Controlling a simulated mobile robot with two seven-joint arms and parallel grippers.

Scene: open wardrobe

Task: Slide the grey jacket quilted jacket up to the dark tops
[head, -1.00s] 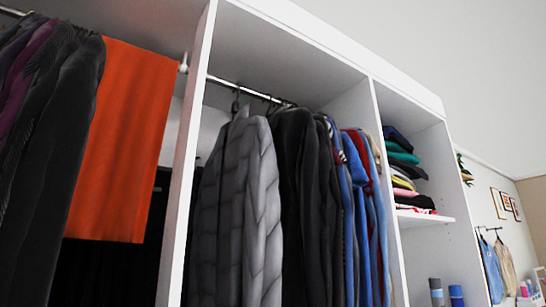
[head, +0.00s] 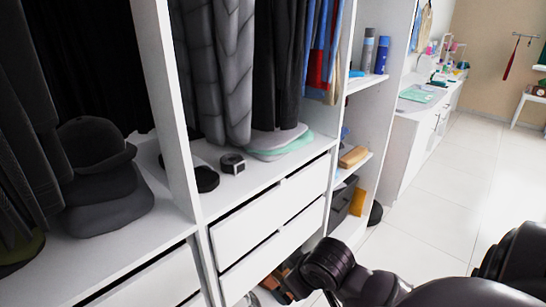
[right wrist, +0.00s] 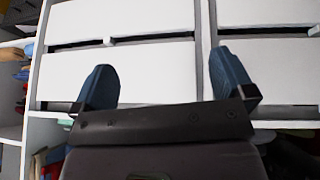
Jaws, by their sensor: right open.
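The grey quilted jacket (head: 215,70) hangs in the middle bay in the head view. Only its lower part shows; its hanger and the rail are out of frame. The dark tops (head: 279,65) hang just to its right, close beside it in the picture. Whether they touch higher up cannot be seen. My right gripper (right wrist: 165,80) is open and empty in the right wrist view, with white drawer fronts beyond its fingers. My right arm enters the head view low on the right, well below the jacket. My left gripper is not in view.
White drawers (head: 275,218) stand under the bay. A folded stack (head: 278,143) and a small dark box (head: 232,163) lie on the shelf above them. A white upright panel (head: 166,105) divides off the left bay with a dark cap (head: 92,145). Tiled floor is clear at right.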

